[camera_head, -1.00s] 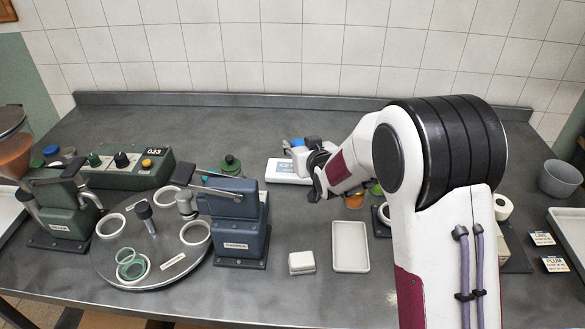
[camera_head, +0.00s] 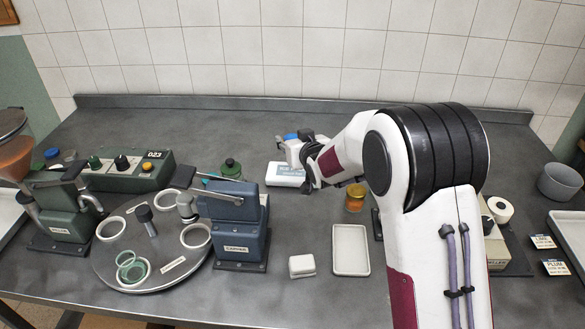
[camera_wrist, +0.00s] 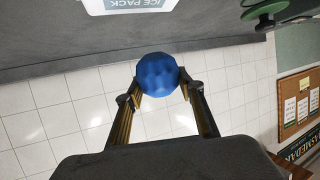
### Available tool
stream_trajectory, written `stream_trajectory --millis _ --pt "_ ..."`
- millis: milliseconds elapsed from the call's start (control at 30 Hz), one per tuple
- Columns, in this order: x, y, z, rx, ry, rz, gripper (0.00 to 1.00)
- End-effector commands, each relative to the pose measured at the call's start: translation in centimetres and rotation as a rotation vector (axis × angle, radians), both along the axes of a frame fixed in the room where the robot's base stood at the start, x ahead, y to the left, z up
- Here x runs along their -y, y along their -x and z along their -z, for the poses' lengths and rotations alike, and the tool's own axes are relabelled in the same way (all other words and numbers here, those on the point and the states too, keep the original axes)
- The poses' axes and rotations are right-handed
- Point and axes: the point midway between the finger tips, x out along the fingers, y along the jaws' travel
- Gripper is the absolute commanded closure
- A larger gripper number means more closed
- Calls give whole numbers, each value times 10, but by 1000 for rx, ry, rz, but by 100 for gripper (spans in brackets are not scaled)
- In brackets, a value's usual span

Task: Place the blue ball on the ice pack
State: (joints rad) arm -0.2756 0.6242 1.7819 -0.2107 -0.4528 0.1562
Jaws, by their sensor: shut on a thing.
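The blue ball (camera_wrist: 157,74) is faceted and sits between the fingertips of my gripper (camera_wrist: 160,88) in the wrist view. My gripper is shut on it. In the head view my gripper (camera_head: 285,141) points left, with the ball (camera_head: 291,137) partly showing at its tip. The ice pack (camera_head: 284,176) is a flat white block with a label, lying on the steel table just below the gripper in the picture. Its lettered edge also shows at the top of the wrist view (camera_wrist: 140,4). The ball appears held above the pack; the exact gap cannot be told.
A blue capping press (camera_head: 238,222) and a round turntable (camera_head: 120,270) are further left.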

Motion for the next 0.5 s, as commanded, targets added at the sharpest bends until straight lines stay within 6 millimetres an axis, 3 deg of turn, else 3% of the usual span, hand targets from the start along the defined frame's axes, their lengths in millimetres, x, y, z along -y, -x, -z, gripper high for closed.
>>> stream_trajectory --millis 300,500 --pt "0 0 43 -3 1 0 83" --pt "0 0 53 -1 0 0 83"
